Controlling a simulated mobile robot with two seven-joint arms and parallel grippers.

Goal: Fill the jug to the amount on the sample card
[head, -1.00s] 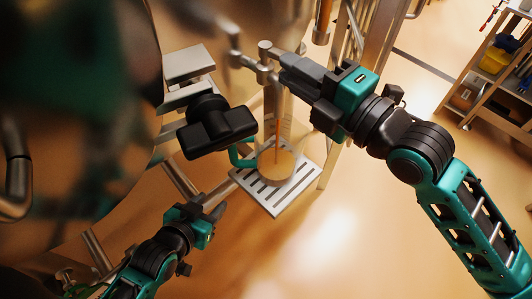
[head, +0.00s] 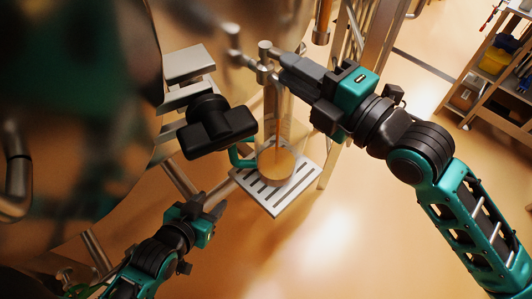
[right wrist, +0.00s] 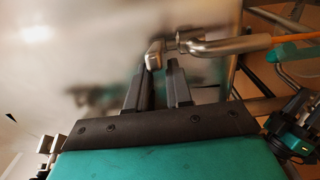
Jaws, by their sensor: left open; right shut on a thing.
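The clear jug (head: 277,163) with a teal handle (head: 240,158) stands upright on a slotted metal plate (head: 283,201). My right gripper (head: 276,62) is shut on the metal valve lever (head: 262,70) beside the outlet. In the right wrist view my right gripper (right wrist: 160,72) has the lever's end (right wrist: 154,56) at its fingertips. My left gripper (head: 217,203) is open and empty, left of the plate and apart from the jug. I cannot make out a sample card.
The large metal hopper fills the left side, partly blurred. Metal frame legs stand behind the jug. A shelf (head: 490,75) with bins is at the upper right. The floor in front is clear.

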